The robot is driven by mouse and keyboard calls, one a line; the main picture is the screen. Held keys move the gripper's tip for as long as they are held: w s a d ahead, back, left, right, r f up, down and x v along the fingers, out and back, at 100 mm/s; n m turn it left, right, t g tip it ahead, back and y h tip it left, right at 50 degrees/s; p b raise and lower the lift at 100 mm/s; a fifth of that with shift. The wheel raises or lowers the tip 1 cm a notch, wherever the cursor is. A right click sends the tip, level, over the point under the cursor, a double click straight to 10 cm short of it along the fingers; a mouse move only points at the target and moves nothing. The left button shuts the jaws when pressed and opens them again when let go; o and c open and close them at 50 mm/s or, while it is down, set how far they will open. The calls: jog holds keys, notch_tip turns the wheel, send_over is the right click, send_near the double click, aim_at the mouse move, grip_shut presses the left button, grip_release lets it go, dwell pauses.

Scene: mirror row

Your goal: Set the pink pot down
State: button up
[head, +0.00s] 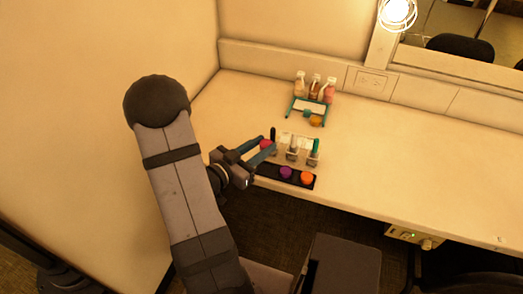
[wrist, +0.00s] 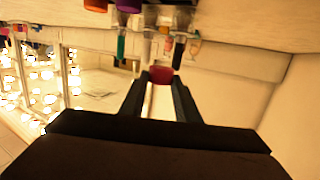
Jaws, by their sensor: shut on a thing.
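The pink pot (head: 266,144) is small and round and sits between the two teal fingers of my gripper (head: 267,147). It also shows in the wrist view (wrist: 161,75), pinched between the fingertips. My gripper is shut on it, over the counter's front left part. A dark strip (head: 270,172) lies along the counter's front edge, with a purple pot (head: 286,173) and an orange pot (head: 306,178) on it. The strip's left end is bare. The head view does not clearly show the gap under the pink pot.
A teal-edged stand (head: 292,113) with bottles (head: 315,88) is farther back. The counter (head: 410,160) is clear to the right.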

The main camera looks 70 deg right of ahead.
jog(key=shift+r, duration=0.15)
jog(key=shift+r, duration=0.2)
jog(key=w+r+n+t+h, duration=0.1)
jog(key=w+r+n+t, duration=0.3)
jog(key=w+n+t, duration=0.65)
jog(key=w+a+n+t+y+p, duration=0.1)
jog(key=w+a+t+y, duration=0.15)
jog(key=w+a, duration=0.4)
jog(key=w+a+n+t+y+p, duration=0.1)
jog(key=w+a+n+t+y, duration=0.2)
jog(key=w, duration=0.7)
jog(key=w+a+f+n+t+y+p, duration=0.1)
jog(key=w+a+n+t+y, duration=0.1)
jog(key=a, duration=0.8)
jog(key=w+a+f+n+t+y+p, duration=0.1)
jog(key=w+a+n+t+y+p, duration=0.1)
jog(key=a, duration=0.8)
jog(key=w+a+f+n+t+y+p, duration=0.1)
jog(key=w+a+y, duration=0.4)
jog(key=a, duration=0.6)
jog(key=shift+f+n+t+y+p, duration=0.2)
jog(key=shift+n+t+y+p, duration=0.1)
jog(key=shift+n, duration=0.4)
jog(key=shift+f+n+t+y+p, duration=0.2)
jog(key=shift+n+t, duration=0.1)
jog(key=shift+n, duration=0.35)
jog(key=shift+a+r+y, duration=0.1)
jog(key=shift+a+y, duration=0.15)
jog(key=shift+a, duration=0.4)
